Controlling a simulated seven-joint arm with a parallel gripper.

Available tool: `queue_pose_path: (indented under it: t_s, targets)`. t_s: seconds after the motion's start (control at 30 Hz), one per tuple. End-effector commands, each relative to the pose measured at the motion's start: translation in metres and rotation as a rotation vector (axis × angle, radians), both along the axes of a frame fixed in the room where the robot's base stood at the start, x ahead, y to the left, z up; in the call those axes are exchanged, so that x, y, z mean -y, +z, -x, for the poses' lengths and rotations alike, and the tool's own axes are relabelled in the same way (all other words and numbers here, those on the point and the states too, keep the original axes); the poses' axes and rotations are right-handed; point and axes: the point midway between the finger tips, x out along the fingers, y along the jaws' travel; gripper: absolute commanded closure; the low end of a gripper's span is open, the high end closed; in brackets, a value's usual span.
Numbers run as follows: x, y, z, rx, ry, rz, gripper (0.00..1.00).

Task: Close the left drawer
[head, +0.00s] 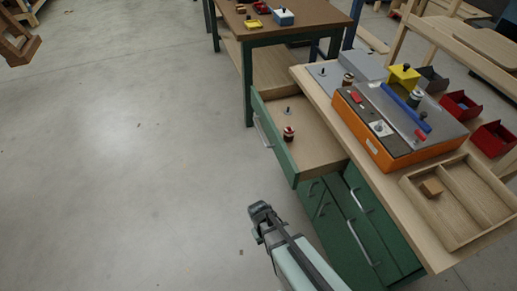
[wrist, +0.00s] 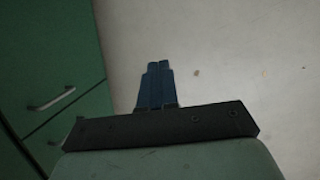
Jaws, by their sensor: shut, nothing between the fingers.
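The left drawer (head: 298,142) is pulled out from the green workbench in the head view. It has a green front with a metal handle (head: 262,130) and a pale wooden inside. A small red and black item (head: 289,134) and a small dark knob on a plate (head: 288,110) are in it. My gripper (head: 259,210) is in front of and below the open drawer, apart from it, over the floor. In the wrist view my gripper's fingers (wrist: 158,66) are together and empty, with green fronts and a handle (wrist: 52,98) to their left.
The bench top holds an orange and grey machine (head: 400,120) and a wooden tray (head: 462,200) with a small block. Other green drawers (head: 365,225) below look shut. A second table (head: 285,30) stands behind.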

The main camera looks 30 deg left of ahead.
Motion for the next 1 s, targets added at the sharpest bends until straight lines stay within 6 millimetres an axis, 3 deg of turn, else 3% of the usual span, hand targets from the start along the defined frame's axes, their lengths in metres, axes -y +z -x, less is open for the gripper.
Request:
queue_pose_path:
  t_s: [0.03,0.37,0.6,0.8,1.0]
  targets:
    - [-0.023,0.004,-0.004,0.025,0.047,0.0,1.0]
    - [-0.144,0.052,-0.018,0.219,0.368,0.056,1.0]
    - [-0.223,0.105,-0.039,0.379,0.64,0.184,1.0]
    - [-0.254,0.152,-0.083,0.474,0.828,0.388,1.0]
    - [-0.264,0.194,-0.122,0.485,1.044,0.737,1.0]
